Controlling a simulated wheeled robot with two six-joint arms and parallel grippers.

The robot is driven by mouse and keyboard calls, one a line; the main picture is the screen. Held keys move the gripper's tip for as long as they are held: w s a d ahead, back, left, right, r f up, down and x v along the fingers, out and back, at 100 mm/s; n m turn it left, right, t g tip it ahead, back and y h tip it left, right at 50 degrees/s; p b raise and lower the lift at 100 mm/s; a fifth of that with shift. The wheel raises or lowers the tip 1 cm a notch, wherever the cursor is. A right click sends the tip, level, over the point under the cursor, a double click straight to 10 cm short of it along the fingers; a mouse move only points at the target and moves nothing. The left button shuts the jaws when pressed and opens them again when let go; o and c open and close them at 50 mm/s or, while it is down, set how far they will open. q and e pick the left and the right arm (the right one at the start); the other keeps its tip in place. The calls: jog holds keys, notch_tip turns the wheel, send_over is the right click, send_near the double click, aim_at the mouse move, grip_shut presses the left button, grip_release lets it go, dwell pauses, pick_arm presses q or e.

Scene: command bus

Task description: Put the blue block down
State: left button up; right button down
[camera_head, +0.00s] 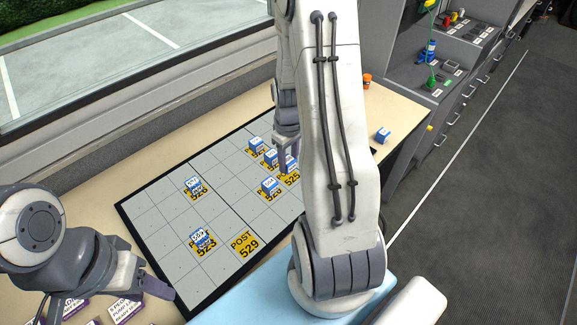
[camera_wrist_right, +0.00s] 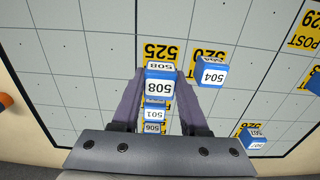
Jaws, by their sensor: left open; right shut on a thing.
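A blue block labelled 508 (camera_wrist_right: 159,88) is between the fingers of my right gripper (camera_wrist_right: 160,98), which is shut on it. In the head view this block (camera_head: 288,165) is partly hidden by the gripper (camera_head: 286,158). It is beside the yellow 525 mark (camera_wrist_right: 160,51), whose number shows just past the block. I cannot tell whether the block touches the board. Block 504 (camera_wrist_right: 211,73) stands close by on the 520 mark. Blocks 501 (camera_wrist_right: 153,114) and 506 (camera_wrist_right: 154,128) show behind the held block. My left gripper (camera_head: 158,284) is open at lower left.
The gridded grey board (camera_head: 150,210) lies on a beige table. More blue blocks stand at its left (camera_head: 193,184) and front (camera_head: 199,238). The POST 529 mark (camera_head: 244,242) is bare. Another blue block (camera_head: 382,135) and an orange item (camera_head: 367,81) are off the board. Purple boxes (camera_head: 125,309) lie near my left gripper.

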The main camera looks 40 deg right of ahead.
aim_at(289, 168)
jog(key=shift+f, duration=1.45)
jog(key=shift+f, duration=0.2)
jog(key=shift+c, duration=2.1)
grip_release()
jog(key=shift+r, duration=0.15)
